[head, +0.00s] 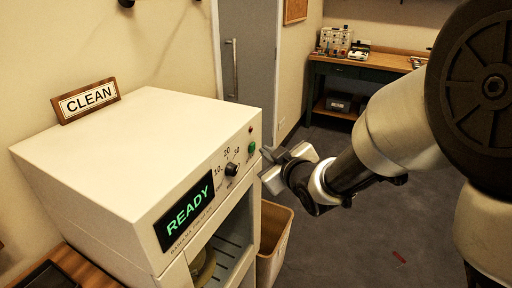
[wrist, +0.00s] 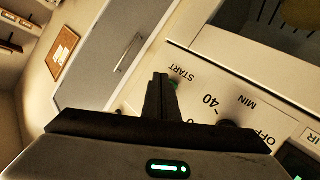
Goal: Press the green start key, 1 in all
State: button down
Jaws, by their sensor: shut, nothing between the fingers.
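The green start key (head: 251,147) sits at the upper right of the white machine's front panel (head: 205,175), below a small red light (head: 250,130). My gripper (head: 267,154) is just to the right of the key in the head view, its fingers pointing at the panel. In the wrist view my fingers (wrist: 160,80) are shut with nothing between them. They cover most of the green key (wrist: 175,85), which shows at their right edge beside the START label. I cannot tell whether the fingertips touch the key. The display (head: 187,212) reads READY.
A black dial knob (head: 231,169) sits close to the left of the key. A CLEAN sign (head: 86,101) stands on the machine. A bin (head: 275,240) stands beside it on the floor.

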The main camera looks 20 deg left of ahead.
jog(key=shift+a+f, duration=0.1)
jog(key=shift+a, duration=0.05)
jog(key=shift+a+b, duration=0.3)
jog(key=shift+b, duration=0.15)
jog(key=shift+a+b, duration=0.35)
jog(key=shift+a, duration=0.1)
dwell(0.9)
jog(key=shift+d, duration=0.85)
jog(key=shift+s+d, duration=0.2)
jog(key=shift+d, duration=2.35)
